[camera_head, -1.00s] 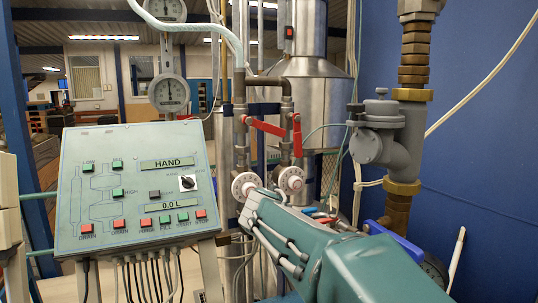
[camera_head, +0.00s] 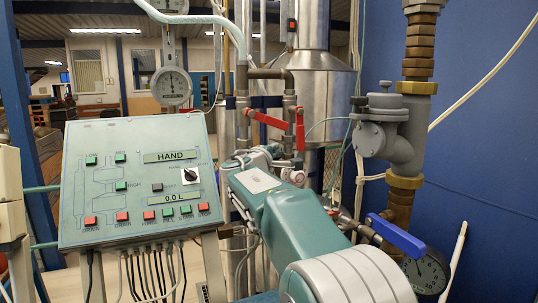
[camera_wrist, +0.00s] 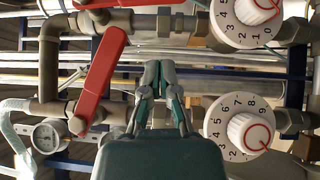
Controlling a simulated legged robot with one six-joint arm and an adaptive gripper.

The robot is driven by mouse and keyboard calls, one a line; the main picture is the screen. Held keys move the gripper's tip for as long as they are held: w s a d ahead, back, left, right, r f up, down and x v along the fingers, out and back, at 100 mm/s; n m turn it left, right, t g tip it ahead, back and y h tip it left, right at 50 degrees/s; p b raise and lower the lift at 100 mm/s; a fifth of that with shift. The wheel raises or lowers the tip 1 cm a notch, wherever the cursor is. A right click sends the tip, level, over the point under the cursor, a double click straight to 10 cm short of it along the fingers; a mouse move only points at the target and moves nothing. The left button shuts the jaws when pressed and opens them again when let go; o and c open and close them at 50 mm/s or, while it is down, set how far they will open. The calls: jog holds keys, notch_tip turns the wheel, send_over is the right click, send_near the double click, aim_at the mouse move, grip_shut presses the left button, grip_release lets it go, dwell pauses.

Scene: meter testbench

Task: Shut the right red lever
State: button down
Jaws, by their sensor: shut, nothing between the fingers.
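The right red lever (camera_head: 299,129) hangs nearly upright along its pipe in the head view. In the wrist view, part of it shows at the top edge (camera_wrist: 125,3). The left red lever (camera_head: 268,121) slants down to the right beside it; in the wrist view it is the long slanted red bar (camera_wrist: 98,78). My gripper (camera_wrist: 158,68) is shut and empty in the wrist view. Its fingertips appear between the two lever pipes, to the right of the left lever and below the right one, apart from both in the picture. In the head view my arm hides the fingers.
White numbered dials (camera_wrist: 237,135) and (camera_wrist: 247,20) sit close to my gripper. A control panel (camera_head: 130,215) stands at left. A grey valve body (camera_head: 385,135) and a blue lever (camera_head: 398,235) are at right. Pipes crowd the space behind.

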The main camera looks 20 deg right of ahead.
aim_at(300, 129)
jog(key=d, duration=0.2)
jog(key=w+d, duration=0.1)
jog(key=d, duration=0.1)
jog(key=w+d, duration=0.1)
jog(key=d, duration=0.1)
jog(key=shift+w+d+r, duration=0.1)
jog(key=shift+d+r, duration=0.05)
jog(key=shift+r, duration=0.15)
